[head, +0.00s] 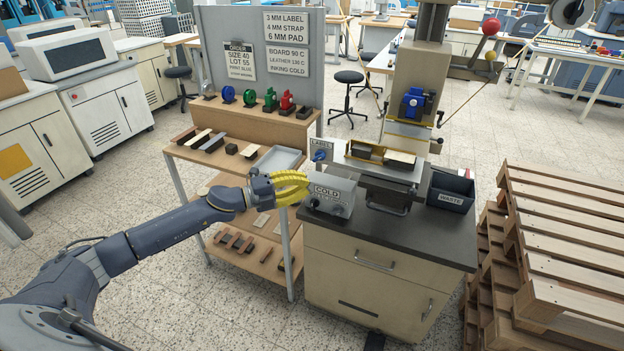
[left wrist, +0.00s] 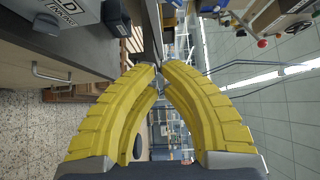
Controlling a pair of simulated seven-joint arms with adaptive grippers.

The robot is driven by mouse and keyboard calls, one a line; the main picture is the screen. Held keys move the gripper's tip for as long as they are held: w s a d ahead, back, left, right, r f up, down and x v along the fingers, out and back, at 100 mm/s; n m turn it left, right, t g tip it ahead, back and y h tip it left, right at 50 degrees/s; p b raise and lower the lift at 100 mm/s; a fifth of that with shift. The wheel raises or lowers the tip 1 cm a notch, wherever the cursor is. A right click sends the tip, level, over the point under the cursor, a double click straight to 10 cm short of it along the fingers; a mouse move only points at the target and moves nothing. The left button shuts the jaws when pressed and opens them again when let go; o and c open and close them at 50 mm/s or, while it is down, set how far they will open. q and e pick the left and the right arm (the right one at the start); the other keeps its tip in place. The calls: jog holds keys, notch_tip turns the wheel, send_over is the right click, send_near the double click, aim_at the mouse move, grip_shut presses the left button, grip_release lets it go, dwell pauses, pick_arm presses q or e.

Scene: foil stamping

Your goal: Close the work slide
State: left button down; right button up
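The work slide (head: 392,186) is a dark metal slide with a front pull handle (head: 388,209), on the dark-topped cabinet below the press (head: 420,85). It appears to stick out toward me. A yellow-edged fixture (head: 365,152) with a pale piece sits over it. My left gripper (head: 307,186) has yellow fingers and is left of the slide, close to the grey COLD control box (head: 329,195); contact cannot be told. In the left wrist view its fingertips (left wrist: 160,66) meet with nothing between them. My right gripper is out of view.
A WASTE bin (head: 451,190) stands right of the slide. Wooden pallets (head: 560,240) are stacked at the right. A two-level wooden bench (head: 215,160) with small parts and a grey tray stands left. Tiled floor is open in front.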

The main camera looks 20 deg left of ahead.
pick_arm(q)
jog(key=shift+w+a+x, duration=0.35)
jog(key=shift+x, duration=1.6)
jog(key=shift+w+a+x, duration=0.35)
jog(key=shift+x, duration=1.6)
jog(key=shift+w+a+x, duration=0.3)
jog(key=shift+w+x, duration=0.05)
jog(key=shift+x, duration=1.6)
jog(key=shift+a, duration=0.1)
